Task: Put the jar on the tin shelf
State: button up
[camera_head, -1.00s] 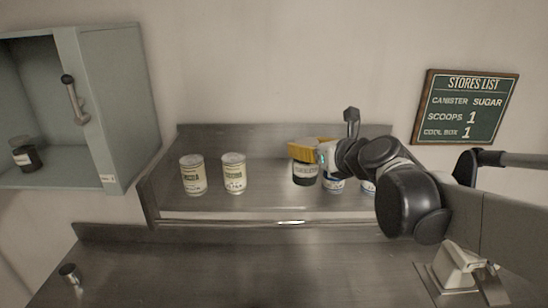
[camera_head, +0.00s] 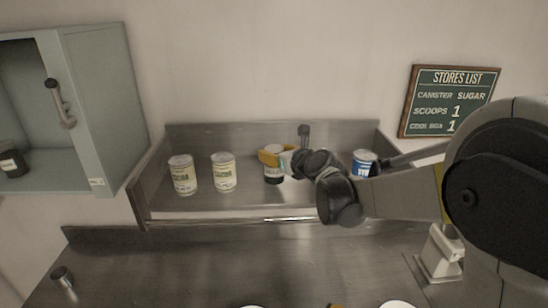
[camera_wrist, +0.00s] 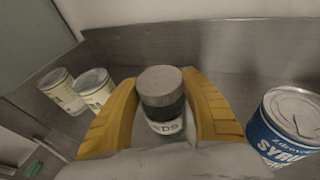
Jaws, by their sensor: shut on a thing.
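The jar (camera_wrist: 163,102) is dark with a grey lid and a white label. In the wrist view it stands upright between the yellow fingers of my gripper (camera_wrist: 165,110), which is shut on it. In the head view the jar (camera_head: 274,176) shows below my gripper (camera_head: 272,157), over the steel tin shelf (camera_head: 200,203). I cannot tell whether its base touches the shelf. Two cream tins stand left of it, the nearer one (camera_head: 223,173) and the farther one (camera_head: 183,175). A blue syrup tin (camera_head: 364,164) stands to the right, partly behind my arm.
An open grey-green cabinet (camera_head: 105,110) hangs at the left, with another dark jar (camera_head: 12,160) inside. The shelf has a front rail (camera_head: 240,221). A steel counter (camera_head: 180,265) lies below. A stores-list board (camera_head: 450,101) hangs on the wall at the right.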

notch_tip(320, 180, down, 2)
jog(key=shift+w+f, duration=0.1)
jog(key=o, duration=1.4)
